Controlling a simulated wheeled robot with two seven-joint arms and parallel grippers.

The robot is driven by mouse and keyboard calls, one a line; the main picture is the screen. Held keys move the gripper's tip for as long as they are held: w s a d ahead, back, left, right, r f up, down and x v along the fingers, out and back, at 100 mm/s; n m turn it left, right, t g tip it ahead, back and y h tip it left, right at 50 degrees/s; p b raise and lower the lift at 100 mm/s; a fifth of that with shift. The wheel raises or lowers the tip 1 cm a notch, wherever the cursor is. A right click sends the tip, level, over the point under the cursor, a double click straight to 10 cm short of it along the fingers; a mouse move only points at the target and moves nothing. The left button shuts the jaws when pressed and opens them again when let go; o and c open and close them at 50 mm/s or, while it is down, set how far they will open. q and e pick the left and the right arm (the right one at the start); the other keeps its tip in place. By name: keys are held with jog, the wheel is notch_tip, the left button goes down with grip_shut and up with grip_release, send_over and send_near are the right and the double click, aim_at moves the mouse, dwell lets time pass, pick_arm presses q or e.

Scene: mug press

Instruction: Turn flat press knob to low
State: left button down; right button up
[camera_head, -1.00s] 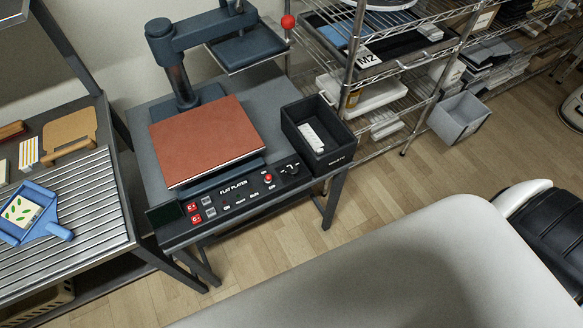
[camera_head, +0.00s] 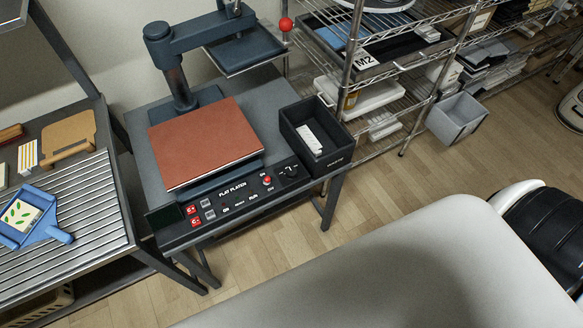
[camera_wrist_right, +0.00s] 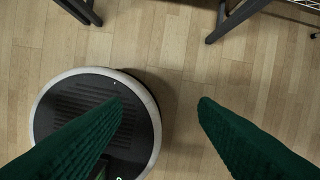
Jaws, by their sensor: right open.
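The flat press (camera_head: 174,82) stands on a dark table, with a red-brown flat platen (camera_head: 205,140) on it. Its control panel (camera_head: 232,200), marked FLAT PLATEN, runs along the front edge. A black round knob (camera_head: 289,172) with white marks around it is at the panel's right end; its setting is too small to read. My right gripper (camera_wrist_right: 160,104) is open and empty in the right wrist view, its green fingers above the wooden floor and a round dark base. Neither gripper shows in the head view.
A black bin (camera_head: 317,137) with a white item inside stands right behind the knob. A red indicator or button (camera_head: 267,180) is left of it. A wire shelf (camera_head: 385,80) stands at right, and a slatted table with a blue tray (camera_head: 30,215) at left.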

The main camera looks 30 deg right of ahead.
jog(key=w+r+t, duration=0.1)
jog(key=w+r, duration=0.4)
jog(key=r, duration=0.7)
jog(key=w+r, duration=0.4)
jog(key=r, duration=0.9)
jog(key=m+g, duration=0.3)
jog(key=m, duration=0.2)
send_near(292, 171)
notch_tip(292, 171, down, 9)
jog(key=shift+a+r, duration=0.1)
jog(key=shift+a, duration=0.05)
jog(key=c, duration=1)
